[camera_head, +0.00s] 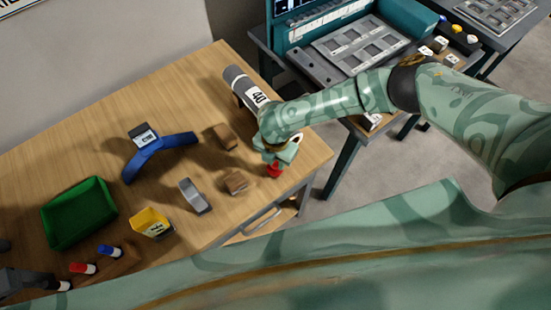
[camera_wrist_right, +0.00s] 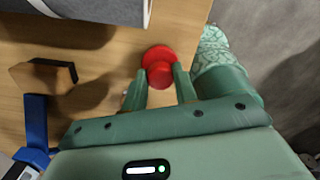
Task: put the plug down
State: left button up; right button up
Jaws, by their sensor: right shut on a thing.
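The red plug (camera_head: 274,171) is held at the right end of the wooden table (camera_head: 95,150), near its edge. In the right wrist view the plug (camera_wrist_right: 158,62) has a wide round flange and a smaller round end. It sits between the two fingertips of my right gripper (camera_wrist_right: 160,82), which is shut on it. In the head view my right gripper (camera_head: 277,153) is partly hidden by its own wrist, above the plug. I cannot tell whether the plug touches the tabletop.
A grey roll marked 40 (camera_head: 243,87) lies just behind the gripper. Wooden blocks (camera_head: 235,182), a grey block (camera_head: 195,196), a blue angled holder (camera_head: 160,150), a yellow box (camera_head: 152,224) and a green tray (camera_head: 80,213) stand leftward. A teal-backed bench (camera_head: 350,60) is beyond.

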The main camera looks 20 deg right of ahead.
jog(key=o, duration=0.8)
notch_tip(320, 180, up, 12)
jog(key=p, duration=0.2)
jog(key=shift+p, duration=0.4)
